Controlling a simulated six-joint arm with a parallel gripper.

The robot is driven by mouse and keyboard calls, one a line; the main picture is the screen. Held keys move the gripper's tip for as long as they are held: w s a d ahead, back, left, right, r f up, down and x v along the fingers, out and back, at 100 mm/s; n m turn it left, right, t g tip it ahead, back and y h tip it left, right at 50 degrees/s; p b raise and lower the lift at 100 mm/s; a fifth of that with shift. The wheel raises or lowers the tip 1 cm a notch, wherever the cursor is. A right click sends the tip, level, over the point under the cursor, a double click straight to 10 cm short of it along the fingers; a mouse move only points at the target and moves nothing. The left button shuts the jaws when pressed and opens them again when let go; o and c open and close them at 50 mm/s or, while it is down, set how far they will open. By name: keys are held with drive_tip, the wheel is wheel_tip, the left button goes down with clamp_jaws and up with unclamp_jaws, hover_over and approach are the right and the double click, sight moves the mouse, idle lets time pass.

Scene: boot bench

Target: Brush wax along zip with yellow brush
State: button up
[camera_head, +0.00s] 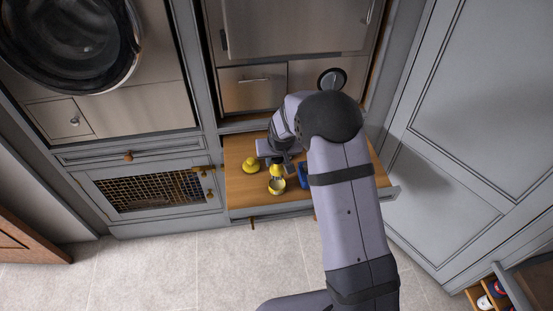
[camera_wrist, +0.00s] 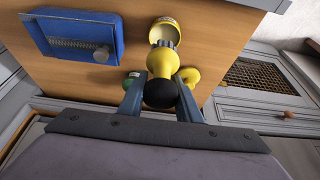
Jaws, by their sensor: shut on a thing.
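My gripper (camera_wrist: 158,98) is shut on the yellow brush (camera_wrist: 161,64), which has a rounded black end toward the wrist camera. Its grey bristles point at a small round tin (camera_wrist: 165,23) with a pale inside. The bristles overlap the tin's rim; I cannot tell whether they touch the wax. In the head view the brush (camera_head: 276,171) is just behind the tin (camera_head: 277,187). The blue block (camera_wrist: 72,36) bearing the grey zip (camera_wrist: 82,44) lies apart from the brush, left in the wrist view. The block (camera_head: 304,175) is right of the tin in the head view.
Another yellow piece (camera_head: 251,164) stands left of the brush on the wooden bench top (camera_head: 243,196). A green piece (camera_wrist: 130,78) shows in the wrist view, partly hidden by a finger. Cabinets (camera_head: 150,188) flank the bench. Bare wood lies at the front left.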

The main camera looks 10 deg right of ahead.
drive_tip(key=shift+f+b, duration=1.1)
drive_tip(key=shift+f, duration=0.7)
drive_tip(key=shift+f+b, duration=1)
drive_tip(key=shift+f, duration=0.05)
idle(5.2)
